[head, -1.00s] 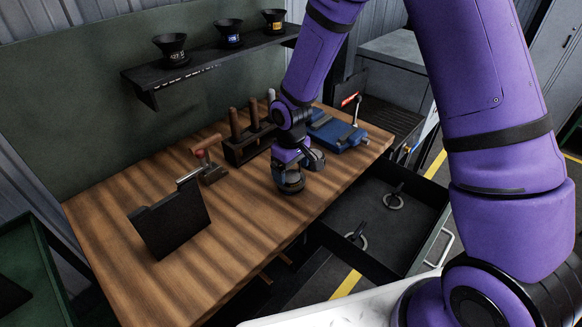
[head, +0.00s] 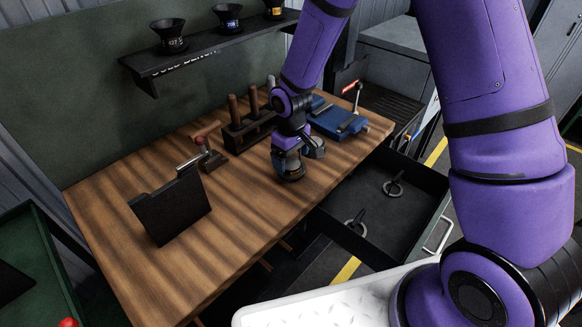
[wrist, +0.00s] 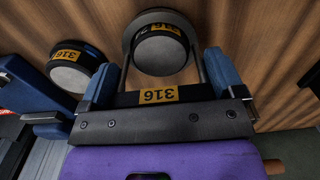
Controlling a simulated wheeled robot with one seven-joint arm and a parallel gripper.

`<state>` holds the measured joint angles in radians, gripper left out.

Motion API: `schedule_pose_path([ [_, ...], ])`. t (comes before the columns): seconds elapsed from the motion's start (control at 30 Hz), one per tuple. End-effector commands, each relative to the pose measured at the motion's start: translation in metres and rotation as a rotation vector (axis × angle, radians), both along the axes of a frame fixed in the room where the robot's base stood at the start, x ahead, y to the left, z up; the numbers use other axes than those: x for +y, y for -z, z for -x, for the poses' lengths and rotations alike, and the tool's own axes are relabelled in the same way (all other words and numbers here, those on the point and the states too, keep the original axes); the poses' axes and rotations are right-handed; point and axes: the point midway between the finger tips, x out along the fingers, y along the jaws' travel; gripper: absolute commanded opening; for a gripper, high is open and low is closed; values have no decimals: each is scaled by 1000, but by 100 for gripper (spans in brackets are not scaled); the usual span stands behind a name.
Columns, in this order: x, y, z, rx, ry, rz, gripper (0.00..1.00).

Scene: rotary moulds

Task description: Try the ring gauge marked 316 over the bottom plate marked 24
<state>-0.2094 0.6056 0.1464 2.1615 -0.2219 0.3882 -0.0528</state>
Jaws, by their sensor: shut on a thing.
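My gripper (wrist: 160,76) is shut on the black handle bar (wrist: 125,99) of a ring gauge; its yellow label reads 316. Two rods lead from the bar to a grey ring (wrist: 129,38). A round grey-topped, black-sided plate (wrist: 160,56) shows inside the ring's outline, with a yellow label that also seems to read 316. Whether the ring sits fully down around it is hard to tell. A second similar plate (wrist: 72,76) stands to the left, outside the ring, its label also looking like 316. In the head view my gripper (head: 298,154) is low over the bench. I cannot make out a 24.
A blue vise (head: 338,118) and a rack with handled tools (head: 245,130) stand behind my gripper on the wooden bench (head: 235,215). A black upright plate (head: 172,208) stands at the left. An open drawer (head: 400,220) holds two more ring gauges. The front middle of the bench is clear.

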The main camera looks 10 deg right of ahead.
Motion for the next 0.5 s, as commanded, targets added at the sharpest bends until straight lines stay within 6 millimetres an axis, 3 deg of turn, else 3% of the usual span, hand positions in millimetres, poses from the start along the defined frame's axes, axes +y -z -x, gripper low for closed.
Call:
schedule_pose_path([
  [0.5, 0, -18, 0, -1, 1, -1, 64],
])
